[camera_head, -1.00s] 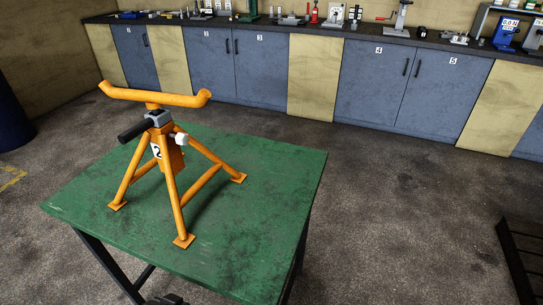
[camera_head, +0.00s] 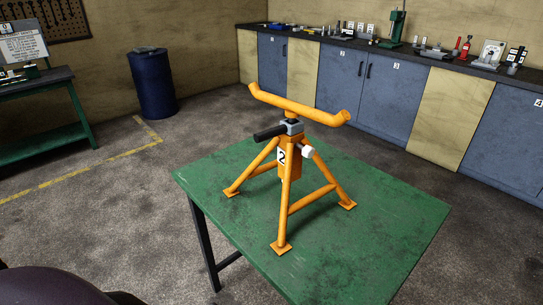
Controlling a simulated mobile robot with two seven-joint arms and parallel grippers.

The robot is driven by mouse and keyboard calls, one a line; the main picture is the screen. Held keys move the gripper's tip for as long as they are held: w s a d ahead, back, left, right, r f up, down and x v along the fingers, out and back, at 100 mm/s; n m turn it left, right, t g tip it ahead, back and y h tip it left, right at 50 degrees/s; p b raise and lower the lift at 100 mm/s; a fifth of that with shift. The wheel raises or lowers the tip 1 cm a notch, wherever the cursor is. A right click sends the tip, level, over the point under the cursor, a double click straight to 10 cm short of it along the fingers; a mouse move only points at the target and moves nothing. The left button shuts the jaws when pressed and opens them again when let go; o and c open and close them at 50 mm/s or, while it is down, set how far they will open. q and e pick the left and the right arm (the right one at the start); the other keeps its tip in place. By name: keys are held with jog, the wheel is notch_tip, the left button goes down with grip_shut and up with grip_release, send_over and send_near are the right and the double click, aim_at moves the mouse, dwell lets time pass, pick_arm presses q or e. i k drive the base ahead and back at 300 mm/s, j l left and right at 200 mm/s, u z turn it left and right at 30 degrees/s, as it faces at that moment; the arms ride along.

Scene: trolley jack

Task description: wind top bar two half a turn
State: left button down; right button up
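An orange tripod stand (camera_head: 288,196) labelled 2 stands upright on a green table (camera_head: 385,225) in the head view. Its orange top bar (camera_head: 298,105) has upturned ends and runs from upper left to lower right, level above the stand. Under the bar is a grey collar (camera_head: 291,126) with a black handle (camera_head: 270,132) pointing left. A white knob (camera_head: 307,151) sticks out on the right side of the stand. Neither of my grippers shows in the view, and nothing touches the bar.
The table top is clear around the stand's feet. A dark blue barrel (camera_head: 152,85) stands by the back wall. A green workbench (camera_head: 40,110) is at the far left. Blue cabinets (camera_head: 385,95) with tools on the counter line the back right. Open floor lies left of the table.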

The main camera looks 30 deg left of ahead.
aim_at(294, 110)
jog(key=u, duration=0.9)
